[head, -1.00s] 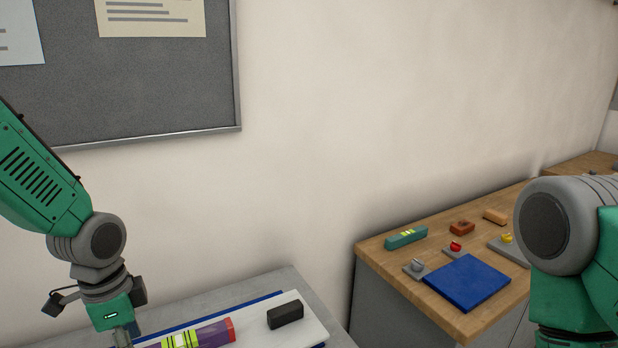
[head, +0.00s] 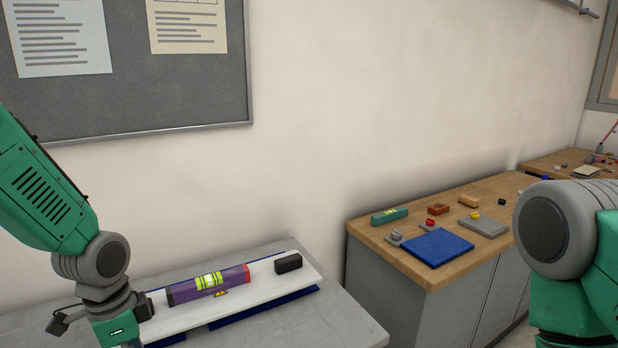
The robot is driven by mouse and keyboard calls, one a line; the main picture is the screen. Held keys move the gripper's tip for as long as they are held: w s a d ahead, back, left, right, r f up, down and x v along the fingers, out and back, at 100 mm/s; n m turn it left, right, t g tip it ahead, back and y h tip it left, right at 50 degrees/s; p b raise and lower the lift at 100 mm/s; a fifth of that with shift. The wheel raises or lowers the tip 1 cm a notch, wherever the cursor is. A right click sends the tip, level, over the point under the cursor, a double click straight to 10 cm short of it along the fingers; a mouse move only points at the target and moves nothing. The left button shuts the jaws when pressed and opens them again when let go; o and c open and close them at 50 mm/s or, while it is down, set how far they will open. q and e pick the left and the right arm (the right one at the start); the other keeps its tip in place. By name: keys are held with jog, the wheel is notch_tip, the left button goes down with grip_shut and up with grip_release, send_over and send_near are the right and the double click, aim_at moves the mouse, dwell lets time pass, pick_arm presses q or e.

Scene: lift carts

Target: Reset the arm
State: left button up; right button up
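My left arm comes in from the left, over the near left part of the grey table (head: 345,322). Its wrist is at the bottom edge, and the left gripper's fingers are cut off below the picture. My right arm shows at the right edge as a grey joint and green links; its gripper is out of view. A purple level (head: 190,292) with a yellow-green vial and a red end lies on a white board (head: 262,294), to the right of my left wrist. A black block (head: 288,263) sits at the board's far right end.
Blue pieces (head: 265,309) show under the white board. A wooden-topped cabinet (head: 372,236) to the right holds a blue mat (head: 437,247), a teal level (head: 389,216) and several small parts. A grey pinboard (head: 180,95) hangs on the wall. The grey table's right corner is bare.

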pick_arm(q)
jog(key=s+d+f+n, duration=0.3)
jog(key=s+f+n, duration=0.7)
jog(key=s+f, duration=1)
notch_tip(320, 180, down, 13)
jog(key=s+a+b, duration=0.1)
jog(key=b, duration=1.1)
jog(key=shift+a+y, duration=0.3)
pick_arm(e)
notch_tip(320, 180, down, 13)
jog(key=shift+w+a+r, duration=0.2)
jog(key=shift+w+a, duration=0.1)
jog(key=shift+w, duration=0.05)
